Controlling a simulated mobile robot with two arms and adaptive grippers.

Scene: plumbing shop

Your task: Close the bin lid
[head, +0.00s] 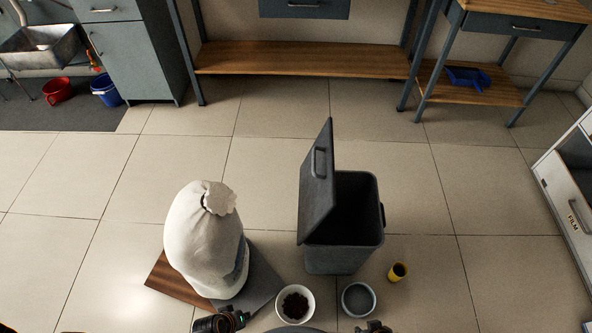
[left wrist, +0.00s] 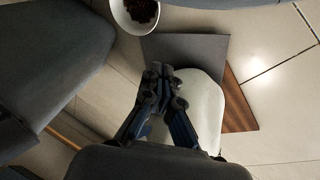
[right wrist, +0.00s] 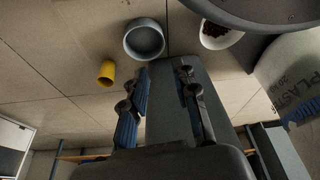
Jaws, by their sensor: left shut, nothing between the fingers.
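The dark grey bin (head: 345,255) stands on the tiled floor in the middle of the head view. Its lid (head: 317,185) is open, standing steeply up at the bin's left side, with a handle on its face. The bin's inside looks dark. My left gripper (head: 232,318) is at the bottom edge of the head view, in front of the white sack and apart from the bin; its fingers are together and empty in the left wrist view (left wrist: 162,72). My right gripper (head: 375,327) barely shows below the bin; in the right wrist view (right wrist: 163,72) its fingers are apart and empty.
A white plaster sack (head: 205,240) stands on a brown and grey board (head: 175,280) left of the bin. A bowl with dark contents (head: 295,318), a grey bowl (head: 358,312) and a yellow cup (head: 397,272) stand in front of the bin. Floor behind the bin is clear before the bench shelf (head: 300,60).

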